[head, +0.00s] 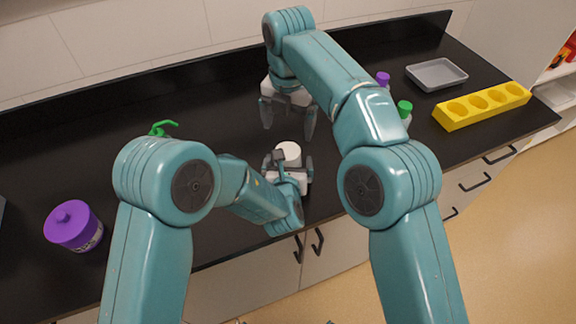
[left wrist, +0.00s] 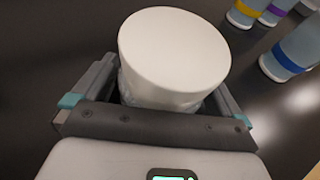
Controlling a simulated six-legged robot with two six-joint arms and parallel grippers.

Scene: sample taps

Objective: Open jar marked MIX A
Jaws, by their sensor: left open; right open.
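A jar with a plain white round lid (head: 288,152) stands on the dark counter at centre. My left gripper (head: 287,166) is open with its fingers on either side of this jar. The left wrist view shows the same white lid (left wrist: 175,55) between the open fingers of the left gripper (left wrist: 155,105); any label is hidden. My right gripper (head: 288,118) hangs open and empty just behind and above the white jar, fingers pointing down. A purple jar (head: 73,226) with a knobbed lid stands at the left; its label is too small to read.
A green tap (head: 162,128) is partly hidden behind my left arm. A purple-capped bottle (head: 383,78) and a green-capped bottle (head: 404,108) stand right of my right arm. A grey tray (head: 437,73) and yellow holder (head: 482,105) lie farther right. Banded bottles (left wrist: 292,55) show top right.

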